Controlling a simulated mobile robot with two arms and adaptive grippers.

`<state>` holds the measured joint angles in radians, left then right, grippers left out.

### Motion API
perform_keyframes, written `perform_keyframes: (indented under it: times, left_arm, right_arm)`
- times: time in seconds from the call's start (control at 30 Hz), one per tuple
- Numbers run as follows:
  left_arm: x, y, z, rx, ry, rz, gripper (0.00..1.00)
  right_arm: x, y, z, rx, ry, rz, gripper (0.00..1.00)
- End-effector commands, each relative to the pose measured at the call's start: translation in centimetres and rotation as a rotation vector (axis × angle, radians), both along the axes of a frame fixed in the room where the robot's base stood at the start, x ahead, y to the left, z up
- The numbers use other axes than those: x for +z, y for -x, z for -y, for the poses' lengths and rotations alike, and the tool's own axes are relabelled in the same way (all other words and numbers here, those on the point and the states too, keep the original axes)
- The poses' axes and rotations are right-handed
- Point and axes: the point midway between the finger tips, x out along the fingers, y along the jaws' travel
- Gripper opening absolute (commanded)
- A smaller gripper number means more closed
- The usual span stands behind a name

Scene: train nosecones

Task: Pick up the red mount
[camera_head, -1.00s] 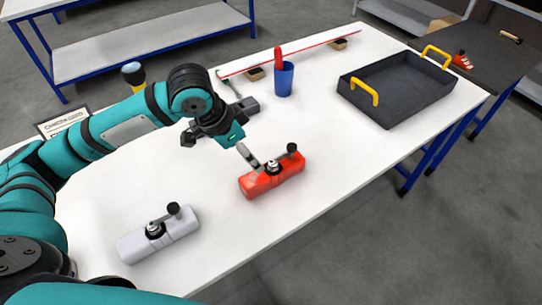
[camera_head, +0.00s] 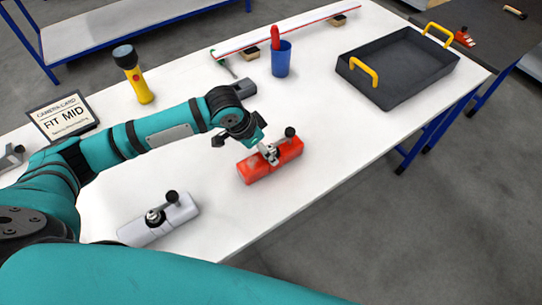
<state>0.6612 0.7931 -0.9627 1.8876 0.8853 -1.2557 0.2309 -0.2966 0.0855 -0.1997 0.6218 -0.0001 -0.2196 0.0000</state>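The red mount (camera_head: 256,170) is a red block lying on the white table, with a dark round knob at its right end. My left gripper (camera_head: 270,155) comes in from the left and is at the top middle of the red mount, where the metal fitting sits. The fingertips overlap the fitting, and whether they are open or closed on it is too small to tell. The mount rests on the table. My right gripper is not in view; a teal arm link of mine crosses the bottom of the view.
A similar white mount (camera_head: 182,212) lies at the front left. A black tray (camera_head: 395,92) with yellow handles stands at the right. A blue cup (camera_head: 281,62), yellow flashlight (camera_head: 139,88) and "FIT MID" card (camera_head: 66,122) are farther back. The table is clear between mount and tray.

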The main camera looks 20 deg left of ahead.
Motion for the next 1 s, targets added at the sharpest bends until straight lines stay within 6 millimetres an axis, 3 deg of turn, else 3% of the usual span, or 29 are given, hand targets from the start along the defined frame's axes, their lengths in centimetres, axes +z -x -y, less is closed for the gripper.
perform_keyframes:
  times: [0.1, 0.33, 0.63, 1.0]
  left_arm:
    - [-0.9, -0.3, 0.8, -0.001, 0.002, -0.004, 0.81]
    - [-3.9, -1.3, 1.9, -0.001, 0.001, -0.002, 0.81]
    - [-4.5, -1.4, 2.0, -0.001, 0.000, 0.000, 0.81]
    - [-4.5, -1.4, 2.0, -0.001, 0.000, 0.000, 0.34]
  right_arm:
    - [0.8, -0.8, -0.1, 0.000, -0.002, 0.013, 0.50]
    - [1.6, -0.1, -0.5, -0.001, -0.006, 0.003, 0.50]
    - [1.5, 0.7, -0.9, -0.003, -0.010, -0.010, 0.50]
    - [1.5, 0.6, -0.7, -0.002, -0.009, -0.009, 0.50]
